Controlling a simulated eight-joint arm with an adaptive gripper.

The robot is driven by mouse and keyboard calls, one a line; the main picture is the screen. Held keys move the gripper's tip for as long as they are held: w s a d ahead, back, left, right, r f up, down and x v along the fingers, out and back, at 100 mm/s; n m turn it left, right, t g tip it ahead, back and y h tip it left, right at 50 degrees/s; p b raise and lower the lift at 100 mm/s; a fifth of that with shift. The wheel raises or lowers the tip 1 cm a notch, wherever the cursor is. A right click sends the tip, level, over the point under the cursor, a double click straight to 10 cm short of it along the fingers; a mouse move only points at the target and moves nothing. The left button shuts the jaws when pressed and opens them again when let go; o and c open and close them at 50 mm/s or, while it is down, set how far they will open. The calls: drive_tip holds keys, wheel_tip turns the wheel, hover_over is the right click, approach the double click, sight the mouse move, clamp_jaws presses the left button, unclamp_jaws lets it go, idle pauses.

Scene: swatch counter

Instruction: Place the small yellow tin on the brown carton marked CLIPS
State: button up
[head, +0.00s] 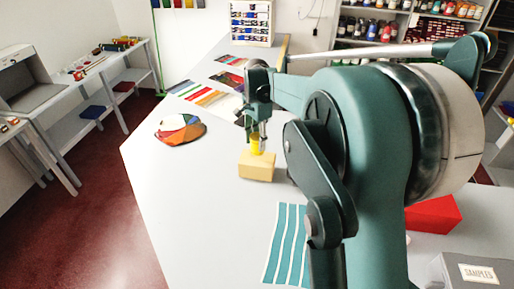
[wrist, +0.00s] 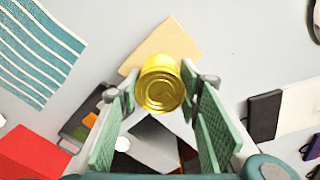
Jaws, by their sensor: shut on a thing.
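The small yellow tin (head: 256,147) is between the fingers of my gripper (head: 255,133), which is shut on it. In the wrist view the tin (wrist: 161,84) shows its round end between the green finger pads. The tan-brown carton (head: 257,168) lies on the counter directly under the tin in the head view. In the wrist view part of the carton (wrist: 168,42) shows behind the tin. I cannot read any CLIPS marking on it. I cannot tell whether the tin touches the carton's top or is just above it.
A teal striped swatch (head: 285,245) lies in front of the carton and a round multicoloured swatch (head: 180,129) to its left. Colour cards (head: 205,96) lie farther back. A red box (head: 434,214) and a grey SAMPLES box (head: 472,271) stand at the right.

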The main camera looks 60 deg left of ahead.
sight(257, 147)
drive_tip(key=shift+f, duration=0.15)
drive_tip(key=shift+f, duration=1.75)
drive_tip(key=shift+f, duration=0.15)
drive_tip(key=o, duration=1)
wheel_tip(257, 147, up, 12)
drive_tip(key=shift+r, duration=0.2)
